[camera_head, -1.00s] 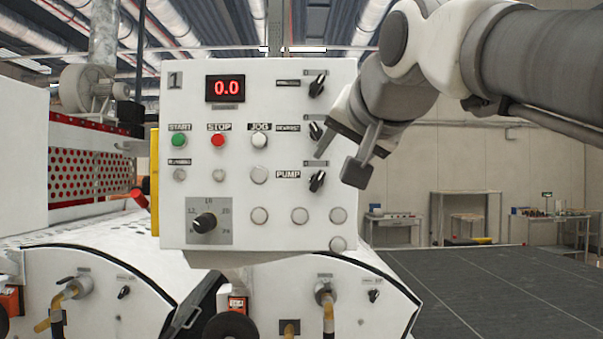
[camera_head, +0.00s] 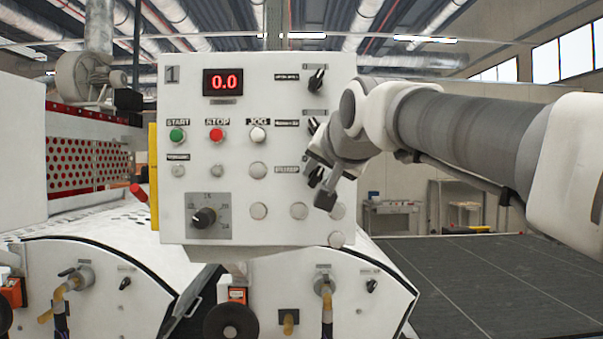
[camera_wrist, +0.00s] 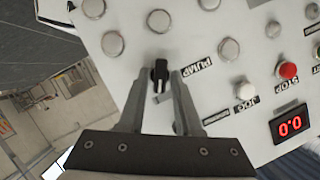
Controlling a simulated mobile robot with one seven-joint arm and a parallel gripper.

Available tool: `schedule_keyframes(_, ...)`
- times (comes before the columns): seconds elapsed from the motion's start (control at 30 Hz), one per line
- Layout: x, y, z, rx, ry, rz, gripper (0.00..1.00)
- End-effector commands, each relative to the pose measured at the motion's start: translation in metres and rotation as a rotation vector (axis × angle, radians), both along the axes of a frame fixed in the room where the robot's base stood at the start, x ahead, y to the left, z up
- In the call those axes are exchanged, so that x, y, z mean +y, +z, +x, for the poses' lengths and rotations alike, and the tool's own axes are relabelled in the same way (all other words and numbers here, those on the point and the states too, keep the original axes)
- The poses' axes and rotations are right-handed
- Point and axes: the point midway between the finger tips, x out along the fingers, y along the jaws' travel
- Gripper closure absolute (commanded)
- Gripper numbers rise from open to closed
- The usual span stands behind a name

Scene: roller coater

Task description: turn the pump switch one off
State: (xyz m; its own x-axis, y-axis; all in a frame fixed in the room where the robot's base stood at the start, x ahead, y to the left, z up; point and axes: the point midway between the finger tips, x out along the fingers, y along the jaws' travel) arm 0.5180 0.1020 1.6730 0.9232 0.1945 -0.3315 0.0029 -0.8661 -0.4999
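The pump switch (camera_wrist: 159,72) is a black rotary knob with a pale pointer line on the white control panel (camera_head: 290,90). In the wrist view it sits beside the upside-down PUMP label (camera_wrist: 198,69), between my gripper's fingertips (camera_wrist: 158,80). The fingers are apart, with visible gaps on both sides of the knob; I cannot tell how far the tips reach along it. In the head view my gripper (camera_head: 322,182) is at the panel's right side and covers most of the pump switch (camera_head: 316,176).
A similar black switch (camera_head: 317,79) is higher up, and another is partly behind my arm. Green START (camera_head: 177,135), red STOP (camera_head: 216,134) and white JOG (camera_head: 257,134) buttons are to the left. A dial (camera_head: 203,217) is lower left. The display (camera_head: 223,82) reads 0.0.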

Motion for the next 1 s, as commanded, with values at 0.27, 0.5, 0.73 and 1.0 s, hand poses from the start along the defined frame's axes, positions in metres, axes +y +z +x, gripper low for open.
schedule_keyframes(0.27, 0.0000, 0.0003, -0.0003, 0.000, 0.000, 0.000, 1.00)
schedule_keyframes(0.5, 0.0000, 0.0003, -0.0004, 0.000, 0.000, -0.005, 1.00)
schedule_keyframes(0.73, 0.0006, 0.0007, -0.0002, 0.000, 0.000, -0.068, 1.00)
schedule_keyframes(1.0, 0.0023, 0.0016, -0.0002, -0.002, 0.000, -0.263, 1.00)
